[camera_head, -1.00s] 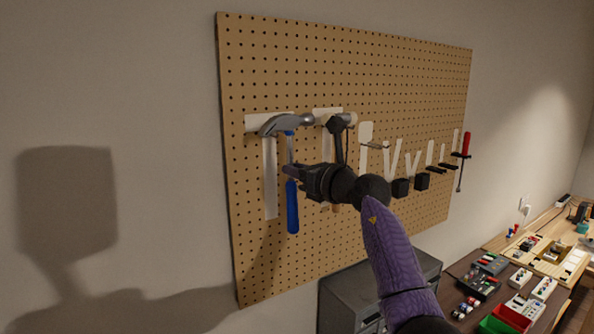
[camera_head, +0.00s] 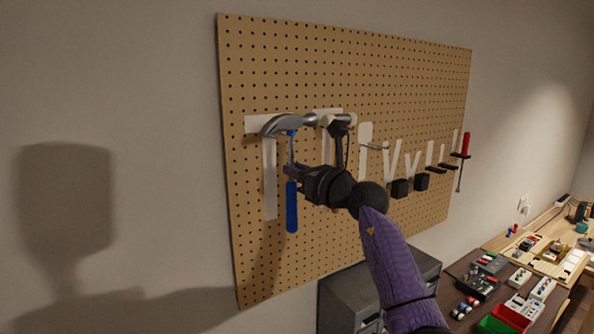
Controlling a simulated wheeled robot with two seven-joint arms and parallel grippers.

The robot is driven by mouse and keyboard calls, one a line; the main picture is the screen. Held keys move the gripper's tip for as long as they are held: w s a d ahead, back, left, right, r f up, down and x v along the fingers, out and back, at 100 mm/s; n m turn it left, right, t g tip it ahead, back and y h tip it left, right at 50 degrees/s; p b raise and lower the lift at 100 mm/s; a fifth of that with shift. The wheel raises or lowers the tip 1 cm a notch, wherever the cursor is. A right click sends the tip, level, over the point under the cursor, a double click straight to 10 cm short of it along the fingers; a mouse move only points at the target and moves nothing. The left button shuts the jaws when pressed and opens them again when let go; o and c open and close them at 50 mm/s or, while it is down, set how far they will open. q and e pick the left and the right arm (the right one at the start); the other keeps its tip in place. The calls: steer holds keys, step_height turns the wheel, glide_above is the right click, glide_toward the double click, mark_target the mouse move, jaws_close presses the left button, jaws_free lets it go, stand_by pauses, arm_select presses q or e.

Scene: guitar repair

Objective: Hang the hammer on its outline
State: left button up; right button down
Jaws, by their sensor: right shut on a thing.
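A claw hammer with a grey head and blue handle (camera_head: 292,210) is held upright in front of the pegboard (camera_head: 330,65). My right gripper (camera_head: 293,172) is shut on its handle, below the head. The white hammer outline (camera_head: 270,185) shows just left of the handle, and the hammer's head overlaps the outline's top bar. I cannot tell whether the hammer touches the board. A second white outline (camera_head: 328,112) is to the right, partly hidden by a dark-handled mallet-like tool (camera_head: 340,122) and my gripper. My left gripper is not in view.
More white outlines and black holders (camera_head: 400,188) run to the right, with a red screwdriver (camera_head: 466,143) hanging at the end. A grey cabinet (camera_head: 345,295) stands below. A workbench with small parts, a red bin and a green bin (camera_head: 492,325) is at lower right.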

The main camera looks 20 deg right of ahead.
steer(key=shift+r, duration=0.1)
stand_by(0.4)
steer(key=shift+b+x, duration=0.35)
steer(key=shift+x, duration=0.85)
steer(key=shift+w+f+b, duration=0.2)
steer(key=shift+w+b, duration=0.6)
steer(key=shift+w, duration=0.5)
steer(key=shift+f, duration=0.45)
